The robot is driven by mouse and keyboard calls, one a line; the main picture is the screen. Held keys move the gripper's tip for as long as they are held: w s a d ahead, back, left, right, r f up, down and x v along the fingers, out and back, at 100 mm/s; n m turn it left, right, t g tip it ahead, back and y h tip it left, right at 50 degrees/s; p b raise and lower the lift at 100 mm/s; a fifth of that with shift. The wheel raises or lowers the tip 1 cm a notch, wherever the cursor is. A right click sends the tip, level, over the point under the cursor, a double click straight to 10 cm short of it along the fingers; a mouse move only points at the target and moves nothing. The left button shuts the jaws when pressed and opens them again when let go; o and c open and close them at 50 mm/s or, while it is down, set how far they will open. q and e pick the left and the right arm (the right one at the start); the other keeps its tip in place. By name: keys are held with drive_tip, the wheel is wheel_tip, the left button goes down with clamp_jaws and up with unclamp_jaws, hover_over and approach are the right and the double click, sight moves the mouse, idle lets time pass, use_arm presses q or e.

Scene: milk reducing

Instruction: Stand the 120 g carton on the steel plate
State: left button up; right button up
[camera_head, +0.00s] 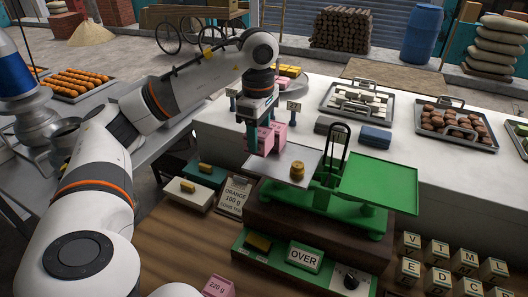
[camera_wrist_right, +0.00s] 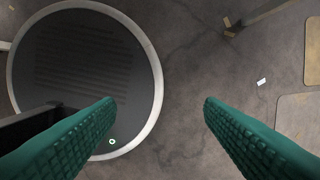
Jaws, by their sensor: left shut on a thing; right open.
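My left gripper (camera_head: 259,134) is shut on a pink carton (camera_head: 266,139), just above the back left part of the steel plate (camera_head: 265,163). I cannot read a weight on this carton, and the finger hides part of it. More pink shows just right of the finger; I cannot tell whether it is the same carton. A small brass weight (camera_head: 297,171) stands on the right part of the steel plate. My right gripper (camera_wrist_right: 160,105) is open and empty in the right wrist view, over the floor.
The green balance (camera_head: 345,200) has a green pan (camera_head: 385,180) on its right, empty. A pink carton marked 220 g (camera_head: 219,287) stands at the front.

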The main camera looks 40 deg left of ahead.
sight(260, 150)
use_arm(q)
drive_tip(key=shift+f, duration=0.35)
drive_tip(key=f+p, duration=0.1)
drive_tip(key=f, duration=0.2)
drive_tip(key=shift+w+f, duration=0.15)
drive_tip(key=shift+w, duration=0.05)
drive_tip(key=shift+f, duration=0.3)
use_arm(e)
drive_tip(key=shift+w+r, duration=0.8)
use_arm(q)
drive_tip(key=shift+f, duration=0.2)
drive_tip(key=o, duration=0.7)
drive_tip(key=shift+o, duration=0.2)
use_arm(e)
drive_tip(key=shift+s+f, duration=0.15)
drive_tip(key=shift+s, duration=0.15)
